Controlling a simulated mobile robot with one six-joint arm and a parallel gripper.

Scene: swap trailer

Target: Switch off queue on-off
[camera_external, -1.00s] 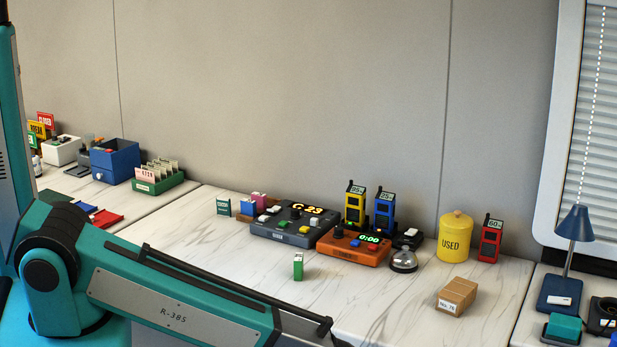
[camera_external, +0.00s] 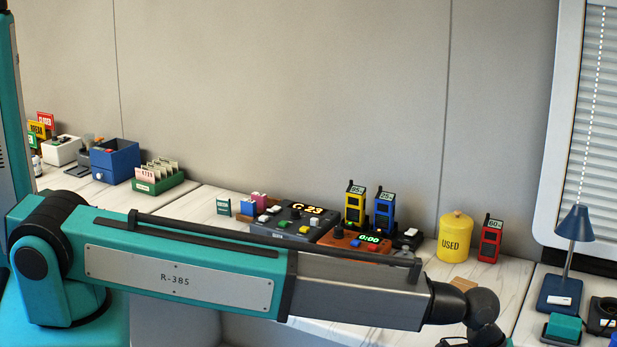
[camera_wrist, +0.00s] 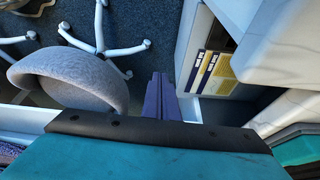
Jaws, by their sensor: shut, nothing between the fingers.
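The queue box is a dark grey console (camera_external: 290,220) with a lit display reading C 23 and several coloured buttons. It stands on the marble counter against the wall, its front partly hidden by my arm. I cannot tell which control is its on-off switch. In the wrist view my gripper (camera_wrist: 160,82) shows as two purple fingers close together, shut and empty. They point away from the counter things, over the floor area. In the external view my wrist is at the lower right, low and in front of the counter, well right of the queue box; the fingers are not clear there.
An orange timer box (camera_external: 350,242) reading 0:00 stands right of the queue box. Yellow (camera_external: 355,208) and blue (camera_external: 384,210) handsets stand behind it. A yellow USED canister (camera_external: 455,238) and red handset (camera_external: 490,240) are farther right. A grey chair (camera_wrist: 72,78) shows in the wrist view.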

